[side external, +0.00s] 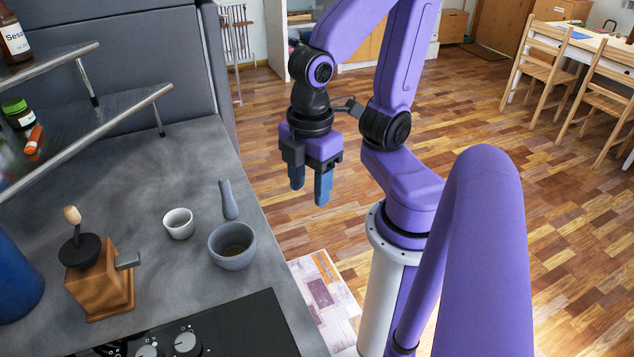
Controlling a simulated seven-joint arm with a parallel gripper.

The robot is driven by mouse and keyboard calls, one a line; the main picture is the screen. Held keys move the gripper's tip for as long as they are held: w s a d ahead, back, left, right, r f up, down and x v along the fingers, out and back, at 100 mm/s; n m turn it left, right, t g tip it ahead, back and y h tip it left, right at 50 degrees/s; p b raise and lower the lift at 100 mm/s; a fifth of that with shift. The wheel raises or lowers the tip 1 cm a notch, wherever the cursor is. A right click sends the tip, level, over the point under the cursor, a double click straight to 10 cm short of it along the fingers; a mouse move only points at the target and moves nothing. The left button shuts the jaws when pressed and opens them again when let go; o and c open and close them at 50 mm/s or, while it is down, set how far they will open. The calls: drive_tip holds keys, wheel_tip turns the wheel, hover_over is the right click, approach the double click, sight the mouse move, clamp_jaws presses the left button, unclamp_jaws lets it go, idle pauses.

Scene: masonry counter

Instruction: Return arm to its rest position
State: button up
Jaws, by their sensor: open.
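My gripper (310,190) is in the side external view, right of the counter's edge and above the wooden floor. Its two blue fingers point down and stand apart, with nothing between them. My purple arm is folded, with its gripper hanging close to its base column. The gripper is clear of the counter (150,165) and touches nothing there.
On the counter stand a grey mortar (232,246), a pestle (228,200), a small white cup (179,223) and a wooden coffee grinder (100,283). A black hob (250,330) is in front. A shelf rack (85,140) with bottles stands left. Chairs (540,65) are far right.

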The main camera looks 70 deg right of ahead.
drive_tip(key=shift+s+d+f+m, duration=0.15)
drive_tip(key=shift+s+m, duration=0.35)
drive_tip(key=shift+s, duration=0.15)
